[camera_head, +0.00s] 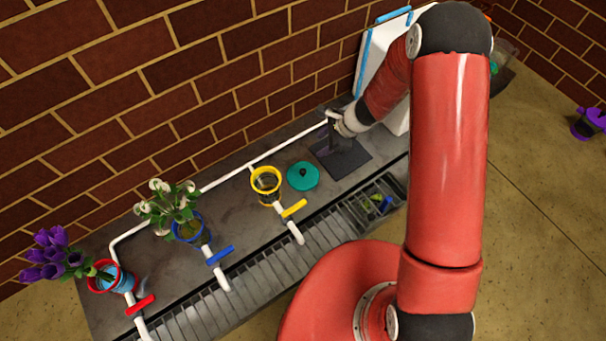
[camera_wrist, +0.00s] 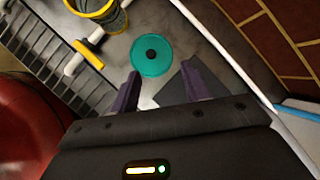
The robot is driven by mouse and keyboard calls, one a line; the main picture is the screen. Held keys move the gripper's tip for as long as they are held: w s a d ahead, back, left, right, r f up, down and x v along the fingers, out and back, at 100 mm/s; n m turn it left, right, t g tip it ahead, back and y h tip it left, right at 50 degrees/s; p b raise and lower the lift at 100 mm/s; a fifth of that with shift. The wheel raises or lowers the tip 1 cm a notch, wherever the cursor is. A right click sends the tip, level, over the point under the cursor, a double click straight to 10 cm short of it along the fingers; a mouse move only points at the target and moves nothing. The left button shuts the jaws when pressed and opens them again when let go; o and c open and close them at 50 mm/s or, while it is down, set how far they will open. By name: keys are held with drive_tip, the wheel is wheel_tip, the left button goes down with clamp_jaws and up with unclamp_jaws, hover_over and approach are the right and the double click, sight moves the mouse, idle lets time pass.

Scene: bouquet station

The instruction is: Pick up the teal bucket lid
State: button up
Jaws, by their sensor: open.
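The teal bucket lid (camera_head: 303,176) is a round disc with a dark knob at its centre. It lies on the grey counter (camera_head: 232,206), to the right of the yellow-rimmed bucket. In the wrist view the lid (camera_wrist: 151,55) is beyond my fingertips, roughly in line with the gap between them. My gripper (camera_wrist: 163,80) has its two dark purple fingers spread apart with nothing between them. In the head view my arm reaches the counter's right part, near a dark square plate (camera_head: 341,157), and the fingers are small and hard to make out there.
The yellow-rimmed bucket (camera_head: 266,181) stands close beside the lid, with a yellow valve handle (camera_head: 294,209) in front. A white pipe (camera_head: 246,167) runs along the back by the brick wall. Buckets with white flowers (camera_head: 169,205) and purple flowers (camera_head: 52,257) stand further left. A slotted drain (camera_head: 270,266) lines the front.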

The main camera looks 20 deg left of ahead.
sight(304, 171)
drive_tip(key=a+f, duration=0.1)
drive_tip(key=f, duration=0.4)
drive_tip(key=s+a+f+m, duration=0.1)
drive_tip(key=a+f, duration=0.1)
drive_tip(key=f, duration=0.3)
drive_tip(key=s+a+f+m, duration=0.1)
drive_tip(key=a+f, duration=0.1)
drive_tip(key=f, duration=0.3)
drive_tip(key=shift+f+g+b, duration=0.15)
drive_tip(key=shift+g+b, duration=0.15)
drive_tip(key=shift+b, duration=0.1)
clamp_jaws()
